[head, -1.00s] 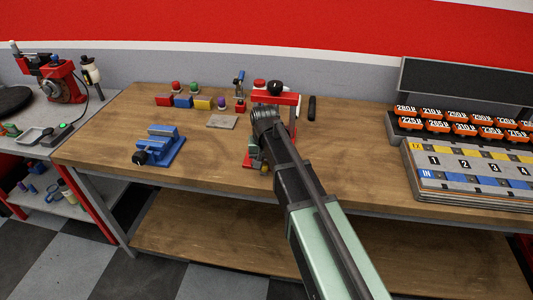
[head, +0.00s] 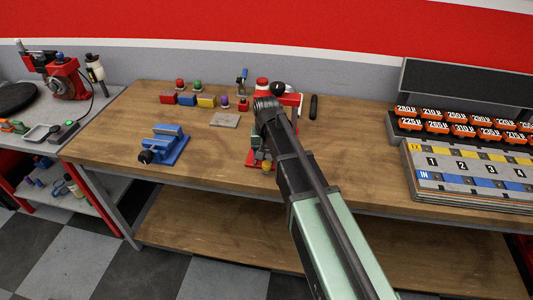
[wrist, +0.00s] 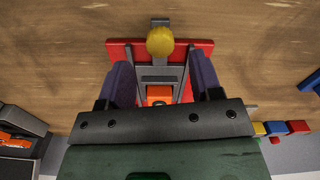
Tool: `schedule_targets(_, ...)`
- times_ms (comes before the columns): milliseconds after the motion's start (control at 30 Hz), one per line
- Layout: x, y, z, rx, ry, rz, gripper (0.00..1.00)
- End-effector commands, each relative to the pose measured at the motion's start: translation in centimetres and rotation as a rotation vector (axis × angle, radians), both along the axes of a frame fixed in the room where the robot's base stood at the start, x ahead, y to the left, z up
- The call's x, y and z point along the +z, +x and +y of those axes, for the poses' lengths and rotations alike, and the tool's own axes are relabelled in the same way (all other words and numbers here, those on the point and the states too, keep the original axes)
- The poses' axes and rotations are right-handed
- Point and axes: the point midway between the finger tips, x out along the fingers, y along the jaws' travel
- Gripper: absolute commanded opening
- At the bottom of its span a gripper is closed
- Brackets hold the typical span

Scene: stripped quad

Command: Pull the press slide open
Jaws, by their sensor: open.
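The red press (head: 291,99) stands on the wooden bench, mostly behind my arm in the head view. In the wrist view its red base (wrist: 120,48) carries a grey slide with side rails and a yellow knob (wrist: 160,41) at its outer end. The knob (head: 267,166) also shows at the press's front in the head view. My gripper (wrist: 161,72) is open above the base, one purple finger on each side of the slide. The knob is beyond the fingertips in the picture, and I see no grip on it. An orange block (wrist: 159,94) shows between the fingers.
A blue vise (head: 165,145) stands left of the press. Several coloured blocks (head: 206,101) and a grey plate (head: 224,120) lie behind it. A numbered board (head: 470,170) is at right. The bench in front of the press is clear.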

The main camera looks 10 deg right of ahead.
Motion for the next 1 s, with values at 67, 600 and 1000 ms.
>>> schedule_targets(67, 3.5, 0.0, 0.0, 0.000, 0.000, 0.000, 0.59)
schedule_targets(600, 6.7, 0.0, 0.0, 0.003, 0.000, 0.000, 0.59)
schedule_targets(1000, 5.9, -18.7, -3.2, 0.196, -0.001, 0.000, 0.59)
